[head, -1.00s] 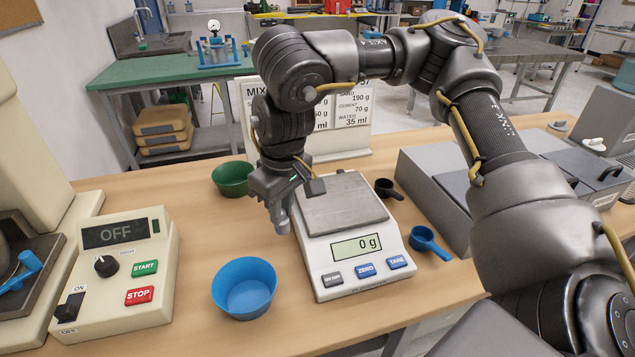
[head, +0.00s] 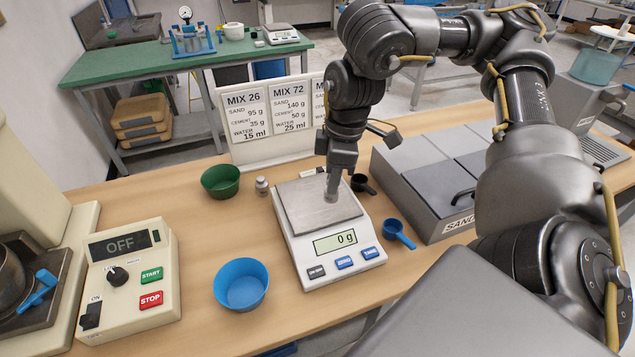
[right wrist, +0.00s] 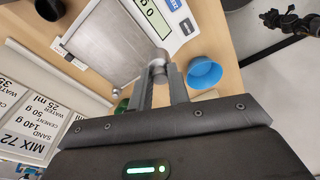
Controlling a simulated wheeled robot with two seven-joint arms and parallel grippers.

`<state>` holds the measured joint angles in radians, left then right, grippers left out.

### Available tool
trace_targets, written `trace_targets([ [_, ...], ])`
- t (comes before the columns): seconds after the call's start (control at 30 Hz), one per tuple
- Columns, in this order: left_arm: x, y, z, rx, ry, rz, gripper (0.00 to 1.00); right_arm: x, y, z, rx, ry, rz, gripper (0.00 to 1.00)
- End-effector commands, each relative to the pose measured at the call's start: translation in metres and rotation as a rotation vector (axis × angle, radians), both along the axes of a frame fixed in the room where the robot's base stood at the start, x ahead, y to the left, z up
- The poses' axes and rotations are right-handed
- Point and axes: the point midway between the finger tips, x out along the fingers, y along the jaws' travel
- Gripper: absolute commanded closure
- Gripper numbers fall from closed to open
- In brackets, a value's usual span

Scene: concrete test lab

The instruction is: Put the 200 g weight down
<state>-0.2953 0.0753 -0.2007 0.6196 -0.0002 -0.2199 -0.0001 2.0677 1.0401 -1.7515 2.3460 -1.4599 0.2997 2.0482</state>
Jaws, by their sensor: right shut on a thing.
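My right gripper (head: 333,178) points down over the scale's metal pan. It is shut on a small metal weight (head: 331,194), which also shows between the fingertips in the right wrist view (right wrist: 157,68). I cannot read a marking on it, nor tell whether it touches the pan. The white scale (head: 306,274) reads 0 g; its pan (head: 296,206) is otherwise bare. A second small metal weight (head: 262,186) stands on the table left of the scale. My left gripper is not in view.
A green bowl (head: 221,182) and a blue bowl (head: 241,286) stand left of the scale. A black scoop (head: 363,184) and a blue scoop (head: 399,234) lie to its right, before the grey bins (head: 432,200). The mix card stand (head: 262,148) is behind.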

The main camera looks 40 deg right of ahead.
Motion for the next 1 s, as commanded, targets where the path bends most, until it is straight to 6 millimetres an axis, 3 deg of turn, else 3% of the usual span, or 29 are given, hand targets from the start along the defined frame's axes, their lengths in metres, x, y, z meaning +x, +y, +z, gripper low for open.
trace_targets([
  [0.3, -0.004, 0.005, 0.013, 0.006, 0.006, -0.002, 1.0, 0.071, -0.036, -0.037, 0.0, 0.007, -0.01, 1.0],
  [0.5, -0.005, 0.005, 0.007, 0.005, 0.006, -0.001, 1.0, 0.097, -0.049, -0.075, 0.0, 0.004, -0.007, 1.0],
  [0.87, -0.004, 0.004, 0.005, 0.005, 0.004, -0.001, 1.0, 0.11, -0.054, -0.09, -0.001, 0.0, -0.004, 1.0],
  [1.0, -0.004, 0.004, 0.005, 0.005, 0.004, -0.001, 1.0, 0.112, -0.056, -0.107, 0.0, 0.005, -0.004, 1.0],
])
